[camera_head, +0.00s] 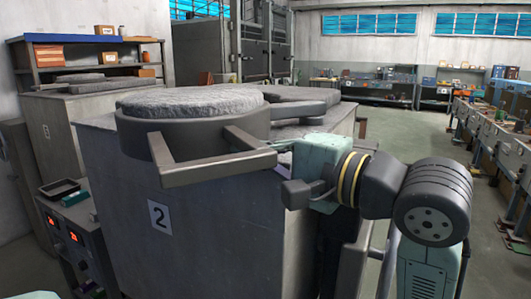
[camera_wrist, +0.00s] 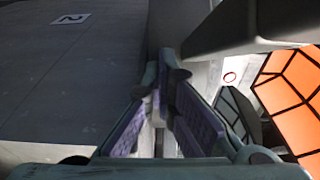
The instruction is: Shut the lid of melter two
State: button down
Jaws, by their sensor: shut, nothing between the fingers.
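Melter two (camera_head: 230,215) is a grey box with a "2" label (camera_head: 159,217), also visible in the wrist view (camera_wrist: 72,18). Its thick round lid (camera_head: 190,130) has a rough grey top and a dark rim, and overhangs the box's front left edge. A square loop handle (camera_head: 210,168) juts from the rim towards me. My gripper (camera_head: 279,144) is at the handle's right end; I cannot tell whether they touch. In the wrist view my purple-padded fingers (camera_wrist: 168,80) are together and empty, with a dark bar (camera_wrist: 240,25) at upper right.
Dark flat parts (camera_head: 300,108) lie on the melter top behind the lid. A control box with red displays (camera_head: 62,228) stands at left. Another melter (camera_head: 60,130) and a shelf (camera_head: 95,55) are behind it. Benches (camera_head: 490,135) line the right; the floor (camera_head: 405,140) between is clear.

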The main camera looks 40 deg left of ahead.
aim_at(227, 146)
jog(key=shift+s+a+m+t+p, duration=0.15)
jog(key=shift+a+m+t, duration=0.15)
jog(key=shift+a, duration=0.55)
jog(key=shift+s+a+m+t+p, duration=0.2)
jog(key=shift+a+t, duration=0.25)
jog(key=shift+a, duration=0.35)
jog(key=shift+s+a+m+t+p, duration=0.1)
jog(key=shift+s+a+m+t, duration=0.2)
jog(key=shift+a, duration=0.55)
jog(key=shift+w, duration=0.15)
jog(key=shift+w+d, duration=0.1)
